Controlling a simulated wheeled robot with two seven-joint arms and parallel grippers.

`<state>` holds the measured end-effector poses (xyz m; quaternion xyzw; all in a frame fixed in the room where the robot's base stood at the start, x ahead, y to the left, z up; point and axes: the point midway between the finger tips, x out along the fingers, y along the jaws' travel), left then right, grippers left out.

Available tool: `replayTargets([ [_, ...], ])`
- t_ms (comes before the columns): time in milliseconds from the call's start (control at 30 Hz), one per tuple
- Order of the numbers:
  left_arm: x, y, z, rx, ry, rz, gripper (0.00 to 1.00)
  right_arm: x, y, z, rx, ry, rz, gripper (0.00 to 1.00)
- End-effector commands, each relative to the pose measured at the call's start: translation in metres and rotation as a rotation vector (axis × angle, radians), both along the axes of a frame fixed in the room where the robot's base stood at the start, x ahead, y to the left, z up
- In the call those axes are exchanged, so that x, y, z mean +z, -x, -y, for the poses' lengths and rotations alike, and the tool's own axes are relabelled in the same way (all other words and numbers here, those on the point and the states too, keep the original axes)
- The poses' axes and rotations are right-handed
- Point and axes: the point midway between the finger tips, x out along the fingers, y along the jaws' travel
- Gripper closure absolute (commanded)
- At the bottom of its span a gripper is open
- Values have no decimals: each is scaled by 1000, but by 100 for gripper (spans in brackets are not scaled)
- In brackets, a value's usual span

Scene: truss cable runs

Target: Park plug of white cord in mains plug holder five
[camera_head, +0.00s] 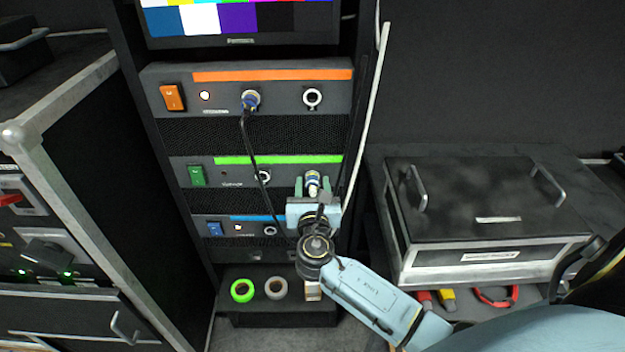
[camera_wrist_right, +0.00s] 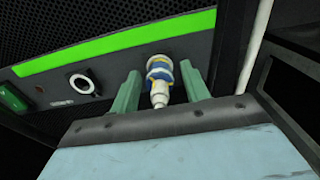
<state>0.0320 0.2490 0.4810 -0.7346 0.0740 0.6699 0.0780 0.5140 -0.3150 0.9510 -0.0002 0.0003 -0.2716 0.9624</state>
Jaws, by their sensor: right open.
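A blue and white plug with a yellow band (camera_head: 312,178) sits in the right-hand socket of the green-striped unit. Its white tail points down towards my right gripper (camera_head: 312,189). In the right wrist view the plug (camera_wrist_right: 160,68) stands between the two green fingers of the gripper (camera_wrist_right: 160,84). The fingers are apart, one on each side, with gaps to the plug. A white cord (camera_head: 372,100) runs down the right side of the rack; I cannot tell whether it joins this plug. I cannot make out a numbered mains plug holder. My left gripper is not in view.
A blue plug with a black cable (camera_head: 251,101) is in the orange-striped unit; the cable hangs down past the green unit. Tape rolls (camera_head: 242,290) lie on the rack's low shelf. A black case (camera_head: 485,215) stands at the right, a flight case (camera_head: 60,130) at the left.

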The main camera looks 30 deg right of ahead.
Motion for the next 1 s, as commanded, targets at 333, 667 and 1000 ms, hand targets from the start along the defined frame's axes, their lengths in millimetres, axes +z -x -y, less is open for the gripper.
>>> replayTargets([
  [333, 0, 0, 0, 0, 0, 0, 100, 0, 0, 0, 0, -1, 1, 84],
  [667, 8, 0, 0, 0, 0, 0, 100, 2, 0, 0, 0, 32, -18, 97],
  [1000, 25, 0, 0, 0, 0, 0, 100, 3, -1, 0, 0, 134, -80, 97],
])
